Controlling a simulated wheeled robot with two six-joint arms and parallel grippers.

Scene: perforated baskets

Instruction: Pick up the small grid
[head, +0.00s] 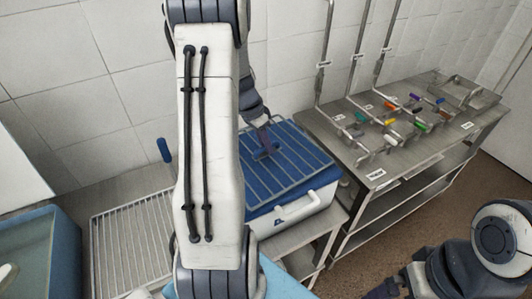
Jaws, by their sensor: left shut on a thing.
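A small grey wire grid (303,170) lies on or just above the blue top of a white box; I cannot tell whether it touches. My left gripper (267,152) reaches down to the grid's far left part and is shut on it. My left arm crosses the picture in front and hides part of the grid and box. My right arm shows at the lower right, over the floor, and its gripper end is dark and cut off by the bottom edge.
The blue-topped white box (318,200) stands on a metal table. A larger white wire rack (120,245) lies at the left beside a blue basin (62,240). A steel bench (440,145) with colored-handled valves and upright pipes stands at the right. Tiled walls close the back.

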